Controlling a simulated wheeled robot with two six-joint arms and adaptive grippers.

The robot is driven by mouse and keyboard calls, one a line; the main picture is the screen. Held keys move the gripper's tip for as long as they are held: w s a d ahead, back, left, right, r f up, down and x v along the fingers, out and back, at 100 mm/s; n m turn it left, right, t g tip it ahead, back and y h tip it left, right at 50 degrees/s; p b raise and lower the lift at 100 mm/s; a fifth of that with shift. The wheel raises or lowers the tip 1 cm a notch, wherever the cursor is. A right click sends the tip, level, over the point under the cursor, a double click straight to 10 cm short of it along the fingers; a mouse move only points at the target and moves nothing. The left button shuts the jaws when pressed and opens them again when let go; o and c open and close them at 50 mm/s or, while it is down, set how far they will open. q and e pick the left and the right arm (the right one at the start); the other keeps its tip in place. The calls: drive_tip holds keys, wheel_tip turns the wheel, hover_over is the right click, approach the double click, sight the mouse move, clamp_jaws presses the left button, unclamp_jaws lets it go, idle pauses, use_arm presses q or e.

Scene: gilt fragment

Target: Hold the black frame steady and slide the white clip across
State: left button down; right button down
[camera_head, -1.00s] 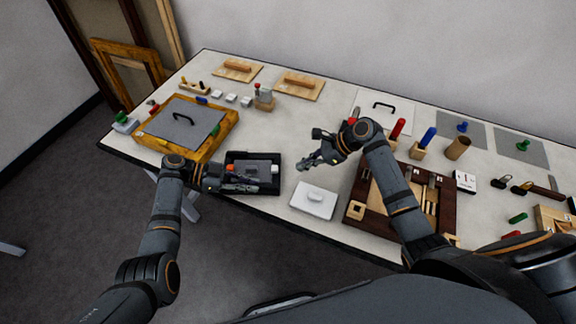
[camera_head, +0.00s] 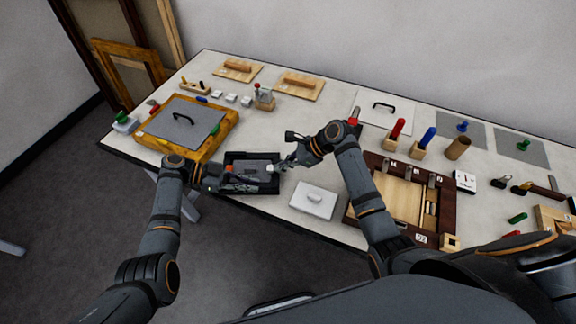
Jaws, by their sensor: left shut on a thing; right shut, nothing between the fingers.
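The black frame (camera_head: 266,188) lies flat near the table's front edge, with a grey panel (camera_head: 254,168) inside it. My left gripper (camera_head: 232,180) is shut on the frame at its left side. My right gripper (camera_head: 282,166) is shut and empty, with its fingertips at the right side of the frame. The white clip is mostly hidden behind the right fingertips; only a small pale patch (camera_head: 276,169) shows there. I cannot tell whether the fingertips touch it.
A white block (camera_head: 314,201) lies just right of the frame. A dark wooden tray (camera_head: 369,170) is further right, under my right arm.

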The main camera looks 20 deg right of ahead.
drive_tip(key=shift+a, duration=0.1)
drive_tip(key=d, duration=0.2)
drive_tip(key=s+d, duration=0.1)
drive_tip(key=d, duration=0.1)
use_arm(q)
drive_tip(key=c, duration=1.3)
unclamp_jaws()
use_arm(e)
drive_tip(key=v, duration=1)
drive_tip(key=shift+s, duration=0.1)
